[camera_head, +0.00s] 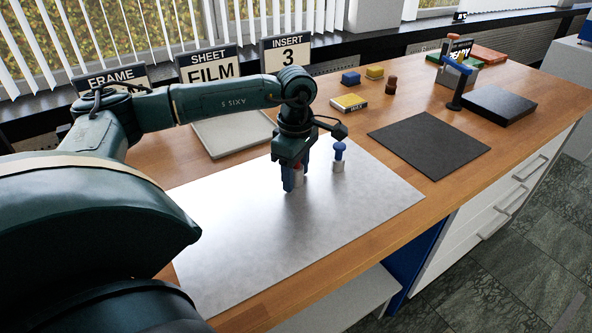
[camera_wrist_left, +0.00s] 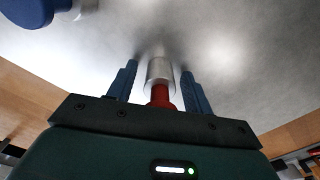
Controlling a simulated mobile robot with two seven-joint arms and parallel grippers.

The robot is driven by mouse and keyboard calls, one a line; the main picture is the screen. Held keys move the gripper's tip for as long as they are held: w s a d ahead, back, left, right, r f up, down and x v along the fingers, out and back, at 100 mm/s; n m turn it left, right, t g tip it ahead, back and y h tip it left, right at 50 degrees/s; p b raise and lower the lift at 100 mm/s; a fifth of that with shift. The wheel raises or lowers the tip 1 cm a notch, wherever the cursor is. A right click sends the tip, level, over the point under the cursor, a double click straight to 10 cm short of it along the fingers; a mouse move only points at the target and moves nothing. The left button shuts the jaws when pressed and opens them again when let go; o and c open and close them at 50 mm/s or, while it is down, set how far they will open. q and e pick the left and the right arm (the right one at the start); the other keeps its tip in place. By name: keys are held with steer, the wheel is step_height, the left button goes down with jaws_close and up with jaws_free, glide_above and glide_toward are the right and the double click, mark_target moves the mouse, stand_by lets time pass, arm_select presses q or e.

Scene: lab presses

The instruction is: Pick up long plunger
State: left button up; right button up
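A plunger with a red upper part (camera_wrist_left: 160,95) and a silver cylinder (camera_wrist_left: 160,70) stands on the metal sheet. My left gripper (camera_head: 293,183) points down over it, and the red part (camera_head: 299,167) shows behind a finger in the head view. In the left wrist view the left gripper (camera_wrist_left: 159,68) is open, with a blue finger on each side of the plunger and visible gaps. A second plunger with a blue top (camera_head: 339,150) and silver base stands just to the right. Which plunger is the long one is unclear. My right gripper is not in view.
The bright metal sheet (camera_head: 370,205) is otherwise mostly clear. A dark mat (camera_head: 430,146), a dark box (camera_head: 500,104) and a blue-handled press (camera_head: 456,83) are to the right. Small blocks (camera_head: 374,72) and a yellow box (camera_head: 349,103) lie behind. Signs stand along the back.

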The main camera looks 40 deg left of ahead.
arm_select(q)
steer(key=c, duration=1)
